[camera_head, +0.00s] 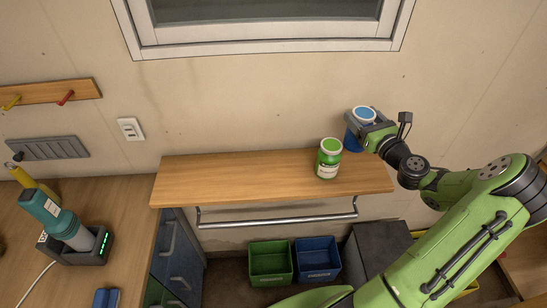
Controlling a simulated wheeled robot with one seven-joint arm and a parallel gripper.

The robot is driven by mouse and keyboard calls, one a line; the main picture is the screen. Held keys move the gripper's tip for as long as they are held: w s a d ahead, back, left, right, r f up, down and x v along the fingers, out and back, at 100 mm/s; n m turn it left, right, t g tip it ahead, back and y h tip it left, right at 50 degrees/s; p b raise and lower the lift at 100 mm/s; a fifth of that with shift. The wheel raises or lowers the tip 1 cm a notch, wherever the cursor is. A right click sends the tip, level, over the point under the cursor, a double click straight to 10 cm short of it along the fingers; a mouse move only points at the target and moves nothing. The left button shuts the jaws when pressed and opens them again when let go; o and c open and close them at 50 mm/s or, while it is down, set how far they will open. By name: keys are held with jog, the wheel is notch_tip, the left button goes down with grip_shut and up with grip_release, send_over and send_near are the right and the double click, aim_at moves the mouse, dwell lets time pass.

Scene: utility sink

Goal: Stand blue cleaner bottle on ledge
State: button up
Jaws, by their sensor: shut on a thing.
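The blue cleaner bottle (352,140) is in my gripper (362,122) at the right end of the wooden ledge (225,179). It looks upright, with its round blue cap facing up, and the gripper covers much of its body. My gripper is shut on it from the right. I cannot tell whether the bottle's base touches the ledge or is slightly above it. A green bottle (328,160) with a white label stands upright on the ledge, just left of and nearer than the blue bottle.
The ledge's left and middle are clear. A towel bar (278,219) runs below its front edge. A green bin (270,264) and a blue bin (317,261) stand on the floor. A teal tool in a dock (92,250) stands on the left counter. The window is above.

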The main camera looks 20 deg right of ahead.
aim_at(362, 151)
jog(key=shift+s+f, duration=0.1)
jog(key=shift+s, duration=0.1)
notch_tip(362, 151, down, 9)
jog(key=shift+s+b, duration=0.15)
jog(key=shift+b, duration=0.8)
jog(key=shift+f, duration=0.4)
jog(key=shift+c, duration=0.7)
jog(key=o, duration=1.2)
jog(key=shift+c, duration=0.2)
jog(key=shift+o, duration=0.5)
jog(key=shift+r, duration=0.1)
